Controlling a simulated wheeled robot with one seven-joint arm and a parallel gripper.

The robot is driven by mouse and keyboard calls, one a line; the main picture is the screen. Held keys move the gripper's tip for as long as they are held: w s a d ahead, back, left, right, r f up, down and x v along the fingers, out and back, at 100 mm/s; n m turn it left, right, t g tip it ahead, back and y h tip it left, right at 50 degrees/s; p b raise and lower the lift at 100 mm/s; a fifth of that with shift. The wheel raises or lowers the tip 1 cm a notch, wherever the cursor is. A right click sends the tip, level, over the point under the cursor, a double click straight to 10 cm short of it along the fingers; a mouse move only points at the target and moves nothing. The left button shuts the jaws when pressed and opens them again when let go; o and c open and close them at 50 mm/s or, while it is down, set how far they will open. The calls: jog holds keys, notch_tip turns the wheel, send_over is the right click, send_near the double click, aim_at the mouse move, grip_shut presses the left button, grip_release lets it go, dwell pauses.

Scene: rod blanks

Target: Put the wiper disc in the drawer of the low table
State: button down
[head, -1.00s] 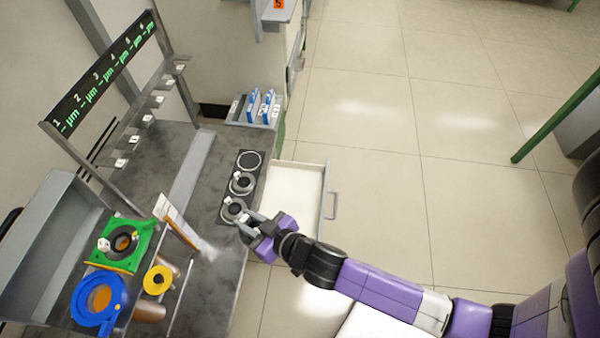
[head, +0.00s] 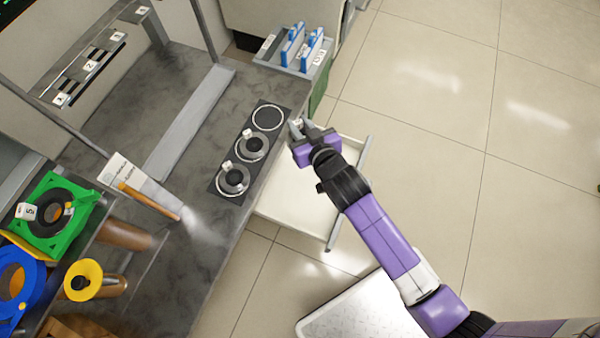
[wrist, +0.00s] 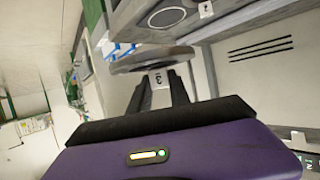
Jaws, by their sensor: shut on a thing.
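My gripper (head: 302,129) is shut on a grey disc (wrist: 150,61), taken to be the wiper disc. The disc shows nearly edge-on beyond the fingertips in the wrist view, with a white tag reading 3 (wrist: 158,79) between the fingers. In the head view the gripper hides most of the disc. The gripper is at the right edge of the low table (head: 120,130), near the back of the drawer (head: 295,205). The drawer is pulled out to the right. Its pale floor looks empty where it shows; my arm covers part of it.
A dark plate by the table edge has an empty ringed place (head: 267,118) and two similar tagged discs (head: 251,146) (head: 233,180). A tray with blue items (head: 295,52) stands behind. Green, blue and yellow parts lie at left. Open floor is at right.

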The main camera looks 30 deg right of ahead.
aim_at(300, 129)
jog(key=shift+h, duration=0.4)
jog(key=w+d+f+b, duration=0.1)
jog(key=f+b, duration=0.5)
jog(key=f, duration=0.3)
jog(key=w+f+b, duration=0.1)
jog(key=f+b, duration=0.6)
jog(key=f, duration=0.3)
jog(key=w+d+f+b, duration=0.1)
jog(key=w+f+b, duration=0.1)
jog(key=f+b, duration=0.4)
jog(key=shift+d+f+b, duration=0.15)
jog(key=shift+f+b, duration=0.05)
jog(key=shift+f, duration=0.75)
jog(key=shift+d+f+b, duration=0.15)
jog(key=shift+f, duration=0.8)
jog(key=c, duration=1.6)
grip_release()
jog(key=shift+f, duration=0.15)
jog(key=shift+c, duration=0.2)
jog(key=o, duration=0.4)
jog(key=shift+o, duration=0.2)
